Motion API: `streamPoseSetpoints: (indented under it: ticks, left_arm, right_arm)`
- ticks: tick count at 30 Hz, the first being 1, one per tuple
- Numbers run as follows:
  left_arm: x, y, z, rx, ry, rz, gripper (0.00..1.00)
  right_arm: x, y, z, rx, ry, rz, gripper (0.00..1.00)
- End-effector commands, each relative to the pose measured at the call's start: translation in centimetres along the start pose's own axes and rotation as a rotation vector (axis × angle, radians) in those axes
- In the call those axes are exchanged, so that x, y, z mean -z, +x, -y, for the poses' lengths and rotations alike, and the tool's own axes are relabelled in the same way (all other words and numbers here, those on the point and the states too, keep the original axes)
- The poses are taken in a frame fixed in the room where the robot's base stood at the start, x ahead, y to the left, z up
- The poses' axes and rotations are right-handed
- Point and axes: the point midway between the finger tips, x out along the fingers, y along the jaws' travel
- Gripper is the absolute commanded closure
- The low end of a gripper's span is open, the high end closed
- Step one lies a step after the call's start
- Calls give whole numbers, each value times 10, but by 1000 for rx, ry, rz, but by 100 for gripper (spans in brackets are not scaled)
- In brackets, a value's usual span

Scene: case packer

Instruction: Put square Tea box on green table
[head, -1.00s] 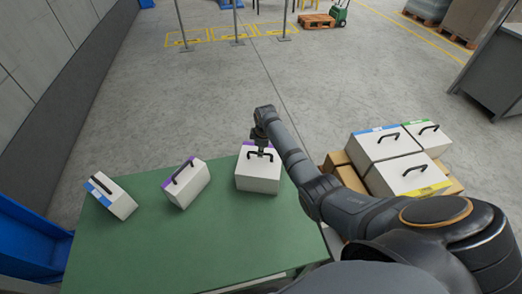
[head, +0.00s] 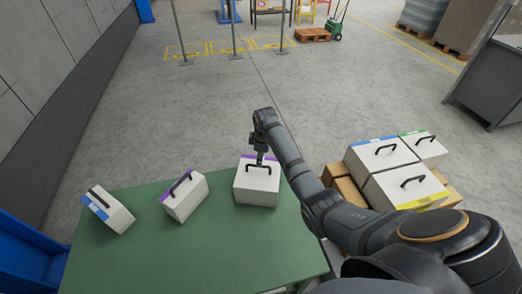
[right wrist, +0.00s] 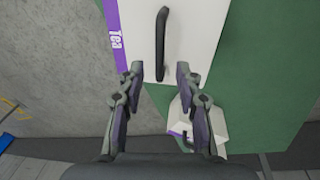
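The square white Tea box (head: 256,186) with a purple stripe and black handle stands on the green table (head: 190,255), near its far right edge. In the right wrist view the Tea box (right wrist: 188,40) shows the word "Tea" on its stripe. My right gripper (right wrist: 159,71) is open. Its fingertips are apart, one on each side of the handle's near end, and touch neither side of it visibly. In the head view the right gripper (head: 261,157) is just above the box, at the handle. My left gripper is not in view.
Another purple-striped box (head: 185,200) and a blue-striped box (head: 108,214) sit tilted in view on the table's left. White boxes (head: 405,184) are stacked on brown cartons at right. A blue bin (head: 30,255) stands at left. The table's front is clear.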

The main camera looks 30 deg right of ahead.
Motion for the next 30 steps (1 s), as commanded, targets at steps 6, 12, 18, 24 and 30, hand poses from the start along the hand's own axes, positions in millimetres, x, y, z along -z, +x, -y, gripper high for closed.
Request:
streamPoseSetpoints:
  ticks: [6, 12, 18, 24, 30]
  left_arm:
    - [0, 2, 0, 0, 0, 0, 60]
    - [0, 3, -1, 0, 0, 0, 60]
    - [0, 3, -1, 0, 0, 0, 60]
    - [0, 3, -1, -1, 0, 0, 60]
    - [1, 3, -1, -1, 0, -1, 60]
  right_arm:
    - [0, -50, 0, -3, -1, -1, 65]
    - [0, -70, 0, -1, 0, -1, 65]
    - [0, -72, 0, 0, 0, 0, 65]
    - [0, -72, 0, 0, -1, 0, 65]
    - [0, -72, 0, 0, -1, 0, 65]
